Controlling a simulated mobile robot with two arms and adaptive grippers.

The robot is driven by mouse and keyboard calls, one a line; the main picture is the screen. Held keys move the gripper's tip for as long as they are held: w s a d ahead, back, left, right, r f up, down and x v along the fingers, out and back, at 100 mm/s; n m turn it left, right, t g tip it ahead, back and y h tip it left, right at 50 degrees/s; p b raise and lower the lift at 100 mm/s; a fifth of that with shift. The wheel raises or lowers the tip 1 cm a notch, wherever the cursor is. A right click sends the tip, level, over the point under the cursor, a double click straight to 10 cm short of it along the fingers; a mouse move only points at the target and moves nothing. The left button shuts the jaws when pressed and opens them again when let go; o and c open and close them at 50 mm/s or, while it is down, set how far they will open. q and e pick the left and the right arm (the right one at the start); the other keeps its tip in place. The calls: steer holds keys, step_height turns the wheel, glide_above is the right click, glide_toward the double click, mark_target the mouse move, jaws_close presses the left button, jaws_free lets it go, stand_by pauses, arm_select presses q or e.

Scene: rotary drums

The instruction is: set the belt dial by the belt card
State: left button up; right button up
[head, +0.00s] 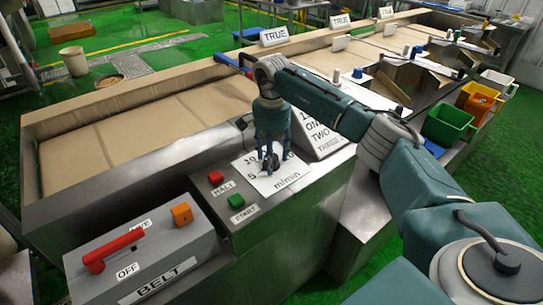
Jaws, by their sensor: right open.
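The belt dial is a dark knob (270,163) on a white scale plate (281,182) marked 5, 10 and m/min. It sits on the grey console beside the belt. My right gripper (270,152) points straight down over the dial, its open fingers around or just above the knob; I cannot tell whether they touch it. The fingers hide part of the knob and its pointer setting. My left gripper is out of view.
A red HALT button (215,178) and green START button (236,201) sit left of the dial. A BELT box (165,262) with a red lever (112,250) is at front left. Green (447,123) and orange (480,101) bins stand at right.

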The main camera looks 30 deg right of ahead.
steer(key=c, duration=1.1)
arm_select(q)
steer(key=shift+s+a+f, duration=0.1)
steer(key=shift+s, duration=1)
arm_select(e)
steer(key=shift+c, duration=0.2)
